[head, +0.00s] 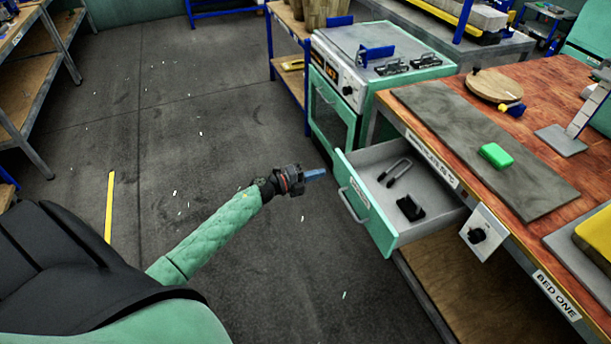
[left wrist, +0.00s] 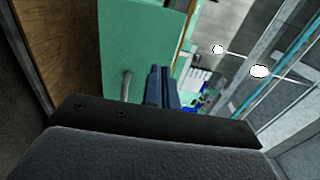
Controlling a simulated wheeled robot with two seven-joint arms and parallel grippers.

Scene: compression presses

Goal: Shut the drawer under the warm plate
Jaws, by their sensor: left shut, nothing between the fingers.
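The drawer is pulled out from the wooden bench; its green front (head: 374,222) with a grey handle (head: 350,206) faces left in the head view. Inside lie a looped dark tool (head: 395,171) and a small black piece (head: 410,208). A grey slab (head: 480,140), seemingly the warm plate, lies on the bench top above. My left gripper (head: 316,174) is shut and empty, just outside the drawer front near its far end; I cannot tell contact. In the left wrist view, its blue fingers (left wrist: 163,88) show beside the green front (left wrist: 143,45) and handle (left wrist: 126,86). My right gripper is out of view.
A green oven (head: 335,105) stands beyond the drawer. A control box with a black knob (head: 482,234) hangs on the bench edge near the drawer. A green block (head: 496,155) lies on the slab. The floor (head: 240,130) left of the drawer is clear.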

